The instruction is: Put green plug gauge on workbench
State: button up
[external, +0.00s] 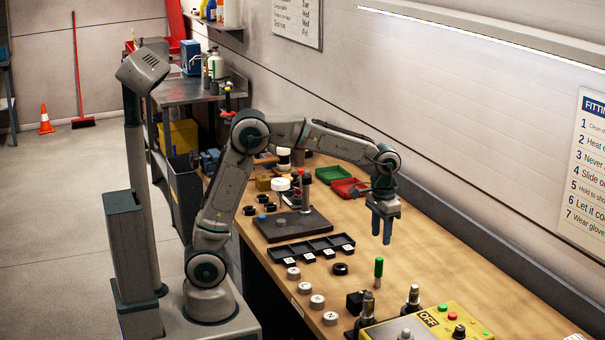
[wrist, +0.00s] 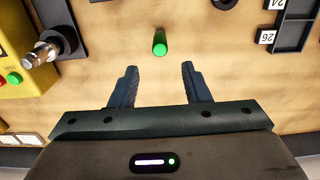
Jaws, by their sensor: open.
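The green plug gauge (external: 379,267) stands upright on the wooden workbench (external: 450,266) in the external view, right of the black ring. In the wrist view the green plug gauge (wrist: 160,43) shows ahead of the fingertips, roughly in line with the gap between them. My gripper (external: 382,228) points down above the bench, apart from the gauge. In the wrist view my gripper (wrist: 159,72) has its two blue fingers spread with nothing between them.
A black ring (external: 340,269) and a black compartment tray (external: 300,250) with numbered labels lie left of the gauge. A yellow control box (external: 440,322) and metal-topped posts (external: 412,300) stand near it. Red (external: 347,188) and green (external: 332,174) bins sit behind.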

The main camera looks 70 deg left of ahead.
jog(key=shift+r, duration=0.45)
jog(key=shift+s+a+r, duration=0.15)
jog(key=shift+a+r, duration=0.05)
jog(key=s+a+f+t, duration=0.1)
jog(key=s+a, duration=0.5)
jog(key=s, duration=0.5)
jog(key=s+a+f+t, duration=0.2)
jog(key=s+a, duration=0.5)
jog(key=s, duration=0.4)
jog(key=shift+a+f, duration=0.25)
jog(key=shift+s, duration=0.1)
